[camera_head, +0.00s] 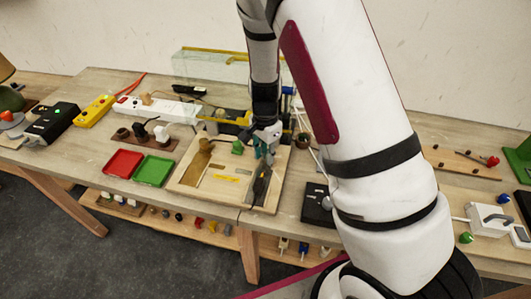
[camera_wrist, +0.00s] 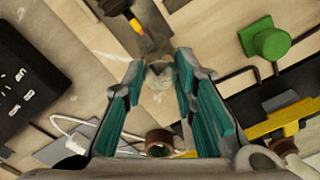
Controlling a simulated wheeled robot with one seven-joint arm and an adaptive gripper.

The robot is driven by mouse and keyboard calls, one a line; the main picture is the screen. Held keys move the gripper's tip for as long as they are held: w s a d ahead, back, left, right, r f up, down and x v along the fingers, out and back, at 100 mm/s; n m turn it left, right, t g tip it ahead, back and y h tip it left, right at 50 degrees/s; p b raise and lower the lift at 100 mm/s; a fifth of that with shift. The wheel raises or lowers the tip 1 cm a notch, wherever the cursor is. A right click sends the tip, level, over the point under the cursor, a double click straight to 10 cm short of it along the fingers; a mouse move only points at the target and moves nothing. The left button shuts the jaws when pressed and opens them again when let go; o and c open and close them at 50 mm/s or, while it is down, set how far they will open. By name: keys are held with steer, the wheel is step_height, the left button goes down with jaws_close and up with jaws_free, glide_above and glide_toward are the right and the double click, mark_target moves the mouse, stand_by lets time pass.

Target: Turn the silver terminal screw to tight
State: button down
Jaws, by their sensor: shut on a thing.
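The wooden board (camera_head: 211,187) lies on the table in the head view, with my gripper (camera_head: 266,152) over its right part. In the wrist view, the teal fingers of my gripper (camera_wrist: 160,75) converge on a small, pale silver-grey knob, the silver terminal screw (camera_wrist: 159,77). The fingertips are shut on its sides. Its slot or turn angle cannot be made out. In the head view my gripper and arm hide the screw.
A green block (camera_wrist: 265,40) stands close by at upper right in the wrist view. A brown ring-shaped piece (camera_wrist: 159,141) shows between the finger bases. A red tray (camera_head: 123,163) and a green tray (camera_head: 153,171) lie left of the board. A black box (camera_head: 316,204) stands to its right.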

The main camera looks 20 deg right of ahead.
mark_target(265, 156)
stand_by(0.3)
steer(key=c, duration=1.3)
jaws_free()
step_height(265, 156, up, 12)
